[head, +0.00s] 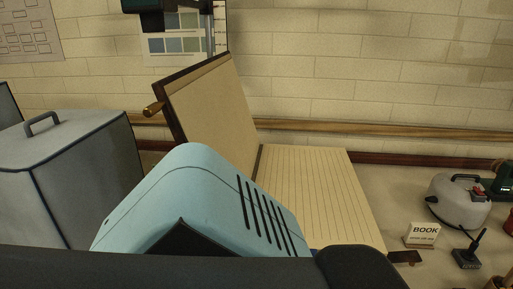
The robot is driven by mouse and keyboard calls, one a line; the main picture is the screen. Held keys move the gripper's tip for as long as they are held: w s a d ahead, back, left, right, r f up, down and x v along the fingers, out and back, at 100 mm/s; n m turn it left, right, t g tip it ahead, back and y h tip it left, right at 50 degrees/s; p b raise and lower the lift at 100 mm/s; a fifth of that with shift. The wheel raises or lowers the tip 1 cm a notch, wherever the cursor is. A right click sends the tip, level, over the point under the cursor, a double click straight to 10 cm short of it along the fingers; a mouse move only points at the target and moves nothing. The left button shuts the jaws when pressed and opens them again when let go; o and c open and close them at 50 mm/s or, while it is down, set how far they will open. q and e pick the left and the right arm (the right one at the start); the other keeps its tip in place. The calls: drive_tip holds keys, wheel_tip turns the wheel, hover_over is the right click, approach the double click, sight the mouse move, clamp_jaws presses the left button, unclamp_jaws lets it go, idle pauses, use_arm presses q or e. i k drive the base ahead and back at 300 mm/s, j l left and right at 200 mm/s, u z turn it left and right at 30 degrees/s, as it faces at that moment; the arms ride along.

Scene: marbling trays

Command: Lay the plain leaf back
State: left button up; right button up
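A large open book stands behind the pale blue arm part in front of me. Its plain leaf (212,112), beige and unmarked with a dark board edge, is tilted up on the left side. A brass-coloured knob (153,109) sticks out at its left edge. The ruled page (318,190) lies flat on the right, with thin lines running along it. The lower part of the plain leaf and the near left of the ruled page are hidden by the blue part. Neither gripper can be made out in this view.
A grey box with a handle (75,155) stands at left. A small BOOK sign (422,235) stands right of the ruled page, near a dark stand (467,254). A round grey canister (457,202) is farther right. A brick wall with a wooden rail (375,133) closes the back.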

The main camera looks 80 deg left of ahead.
sight(213, 110)
drive_tip(key=k+j+z, duration=0.15)
drive_tip(key=k+z, duration=0.25)
drive_tip(key=k, duration=1.35)
drive_tip(key=j, duration=0.1)
